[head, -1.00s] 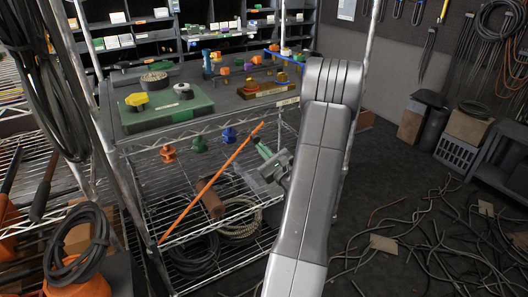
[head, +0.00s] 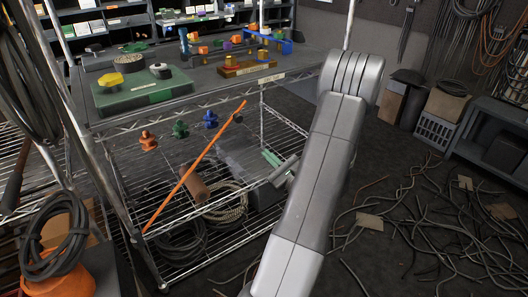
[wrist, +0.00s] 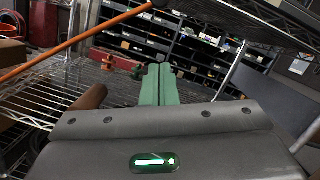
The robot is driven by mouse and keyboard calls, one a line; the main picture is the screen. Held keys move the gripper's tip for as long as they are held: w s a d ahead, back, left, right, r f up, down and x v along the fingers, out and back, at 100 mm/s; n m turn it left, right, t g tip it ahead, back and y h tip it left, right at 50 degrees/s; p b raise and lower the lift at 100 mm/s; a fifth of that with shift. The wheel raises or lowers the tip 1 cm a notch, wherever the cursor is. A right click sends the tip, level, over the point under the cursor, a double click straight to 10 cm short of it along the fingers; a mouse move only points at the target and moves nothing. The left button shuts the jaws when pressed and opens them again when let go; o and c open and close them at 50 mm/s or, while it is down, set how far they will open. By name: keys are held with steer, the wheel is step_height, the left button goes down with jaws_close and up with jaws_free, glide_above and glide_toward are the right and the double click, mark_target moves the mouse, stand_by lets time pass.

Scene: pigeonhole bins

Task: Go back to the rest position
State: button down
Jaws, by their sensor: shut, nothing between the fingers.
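My gripper (head: 270,157) is at the right front of the wire shelf rack, below its top shelf. Its green fingers also show in the wrist view (wrist: 159,86), pressed together with nothing between them. In the head view my arm hides part of the rack's right side. In the wrist view an orange rod (wrist: 85,40) slants across the left, apart from the fingers.
The top shelf (head: 215,85) carries a green board (head: 140,95) and several small parts. A coiled rope (head: 228,203) lies lower. Cables (head: 420,215) litter the floor at right.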

stand_by(0.3)
steer(key=w+a+r+p, duration=0.1)
steer(key=w+a+r, duration=0.3)
steer(key=w+a, duration=0.2)
steer(key=shift+w+a+r+p, duration=0.3)
steer(key=shift+a+r, duration=0.05)
steer(key=shift+a, duration=0.35)
